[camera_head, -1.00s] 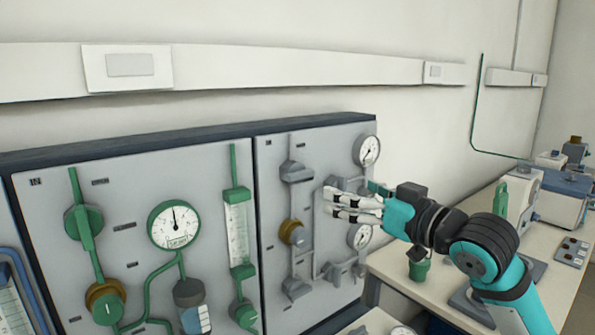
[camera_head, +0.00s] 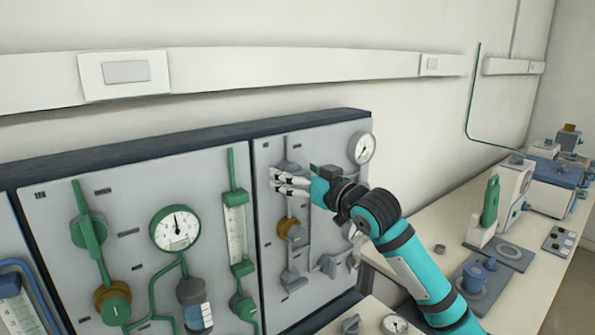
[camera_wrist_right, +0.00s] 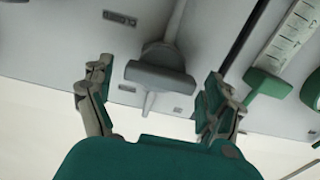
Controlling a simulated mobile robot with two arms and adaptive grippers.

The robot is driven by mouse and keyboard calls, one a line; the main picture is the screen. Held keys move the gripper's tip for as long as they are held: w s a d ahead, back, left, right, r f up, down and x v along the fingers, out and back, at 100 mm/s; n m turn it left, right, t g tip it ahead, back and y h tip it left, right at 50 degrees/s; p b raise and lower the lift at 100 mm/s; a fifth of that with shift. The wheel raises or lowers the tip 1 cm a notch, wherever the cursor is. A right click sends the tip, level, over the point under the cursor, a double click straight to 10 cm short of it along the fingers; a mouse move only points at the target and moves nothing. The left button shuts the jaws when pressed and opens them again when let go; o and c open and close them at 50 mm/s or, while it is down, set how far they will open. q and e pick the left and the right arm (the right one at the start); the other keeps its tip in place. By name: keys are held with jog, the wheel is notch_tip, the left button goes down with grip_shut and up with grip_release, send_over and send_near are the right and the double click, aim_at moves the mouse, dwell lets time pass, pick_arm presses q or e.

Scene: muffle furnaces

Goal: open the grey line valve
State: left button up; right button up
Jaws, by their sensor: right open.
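The grey line valve (camera_head: 291,167) is at the top of the right panel's grey pipe, partly hidden behind my right gripper (camera_head: 276,180) in the head view. Its grey bar handle (camera_wrist_right: 160,76) shows clearly in the right wrist view, set crosswise to the thin pipe. My right gripper (camera_wrist_right: 160,82) is open, with one finger on each side of the handle and visible gaps between. I cannot tell how far the fingertips are from the panel face. My left gripper is not in view.
Below the valve are a brass-and-grey knob (camera_head: 290,231) and another grey fitting (camera_head: 293,279). A round gauge (camera_head: 362,147) sits at the panel's upper right. The left panel carries green pipes and a gauge (camera_head: 175,228). A bench (camera_head: 520,262) with equipment stands at right.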

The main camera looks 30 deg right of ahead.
jog(key=c, duration=1.2)
